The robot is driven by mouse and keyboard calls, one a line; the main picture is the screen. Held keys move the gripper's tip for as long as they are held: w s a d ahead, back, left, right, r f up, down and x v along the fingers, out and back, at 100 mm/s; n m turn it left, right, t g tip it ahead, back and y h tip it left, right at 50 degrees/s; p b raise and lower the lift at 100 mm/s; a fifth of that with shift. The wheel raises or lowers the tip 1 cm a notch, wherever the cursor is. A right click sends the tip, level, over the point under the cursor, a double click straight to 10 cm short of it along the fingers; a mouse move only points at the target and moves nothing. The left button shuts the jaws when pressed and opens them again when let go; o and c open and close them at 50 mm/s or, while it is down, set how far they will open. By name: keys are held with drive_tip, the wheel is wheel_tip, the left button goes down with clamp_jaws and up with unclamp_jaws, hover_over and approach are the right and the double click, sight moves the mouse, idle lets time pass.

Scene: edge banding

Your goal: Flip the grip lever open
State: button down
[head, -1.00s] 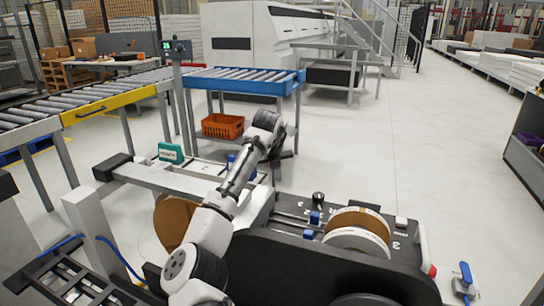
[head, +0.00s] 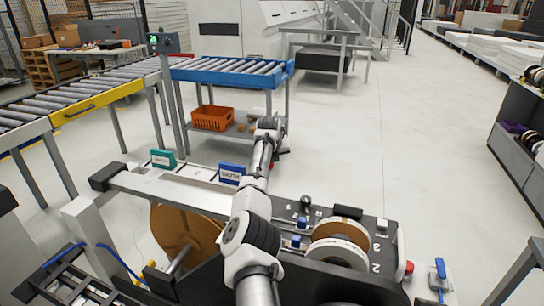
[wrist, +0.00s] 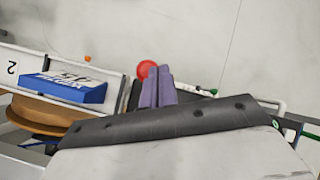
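My gripper (wrist: 158,88) shows in the wrist view as two purple fingers side by side, closed together with nothing visible between them. A red round knob (wrist: 146,69) is just beyond the fingertips; contact cannot be told. In the head view my arm reaches over the machine, and the fingers are hidden behind the wrist. I cannot tell for sure which part is the grip lever. Small blue levers (head: 303,224) sit beside the tape rolls, with a black knob (head: 306,203) behind them. A blue handle (head: 440,269) stands upright at the right.
A blue block with a label (head: 232,174) and a green one (head: 163,158) stand on the machine's left rail. A brown roll (head: 185,233) and white-sided rolls (head: 338,252) are mounted on it. An orange crate (head: 212,118) sits beyond.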

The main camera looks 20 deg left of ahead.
drive_tip(key=shift+w+f, duration=0.35)
drive_tip(key=shift+w, duration=0.05)
drive_tip(key=shift+a+f, duration=0.1)
drive_tip(key=shift+f, duration=0.05)
drive_tip(key=shift+s, duration=0.15)
drive_tip(key=b+v, duration=0.4)
drive_tip(key=v, duration=1)
drive_tip(key=shift+w+d+r, duration=0.25)
drive_tip(key=shift+w+r, duration=0.05)
drive_tip(key=shift+r, duration=0.05)
